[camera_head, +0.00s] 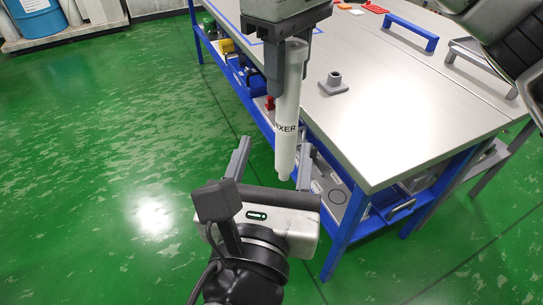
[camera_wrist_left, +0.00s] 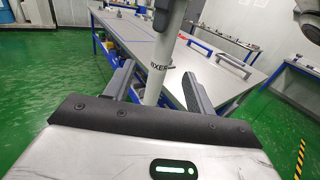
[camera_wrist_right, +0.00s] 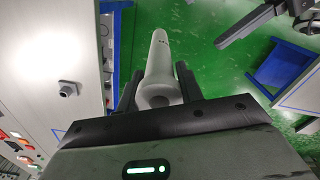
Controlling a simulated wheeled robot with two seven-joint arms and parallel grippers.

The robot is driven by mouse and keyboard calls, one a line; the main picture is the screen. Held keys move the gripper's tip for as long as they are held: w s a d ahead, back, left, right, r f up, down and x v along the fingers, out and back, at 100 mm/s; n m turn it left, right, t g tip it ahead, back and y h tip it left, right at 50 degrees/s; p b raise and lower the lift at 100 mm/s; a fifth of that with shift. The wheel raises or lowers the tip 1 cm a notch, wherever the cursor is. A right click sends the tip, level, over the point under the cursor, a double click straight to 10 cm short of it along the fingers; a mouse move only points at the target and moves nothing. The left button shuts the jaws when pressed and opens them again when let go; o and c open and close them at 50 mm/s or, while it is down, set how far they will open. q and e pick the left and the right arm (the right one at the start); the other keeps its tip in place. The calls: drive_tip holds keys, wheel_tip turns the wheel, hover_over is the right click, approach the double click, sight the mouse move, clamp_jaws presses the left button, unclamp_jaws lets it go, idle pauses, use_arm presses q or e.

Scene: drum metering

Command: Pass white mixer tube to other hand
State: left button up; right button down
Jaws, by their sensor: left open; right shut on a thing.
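The white mixer tube (camera_head: 288,115), with dark lettering ending in "XER", hangs upright off the table's near left corner. My right gripper (camera_head: 283,60) is shut on its upper part; in the right wrist view the tube (camera_wrist_right: 160,62) sits between the fingers. My left gripper (camera_head: 272,160) is below, open, with its fingers on either side of the tube's lower part and visible gaps to it. In the left wrist view the tube (camera_wrist_left: 152,75) stands between the two open fingers. The tube's top end is partly hidden by my right gripper in the head view.
The steel-topped table (camera_head: 400,120) with blue legs stands right of the tube. A grey fitting (camera_head: 334,83) and a blue handle (camera_head: 411,34) are on it. A blue drum (camera_head: 36,17) stands at the far left. The green floor at left is clear.

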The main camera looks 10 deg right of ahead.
sight(285, 101)
use_arm(q)
drive_tip(key=x, duration=1.2)
drive_tip(key=shift+f, duration=0.1)
drive_tip(key=shift+a, duration=0.1)
drive_tip(key=c, duration=1.1)
use_arm(e)
drive_tip(key=c, duration=0.8)
unclamp_jaws()
drive_tip(key=shift+c, duration=0.2)
use_arm(q)
drive_tip(key=shift+s, duration=0.1)
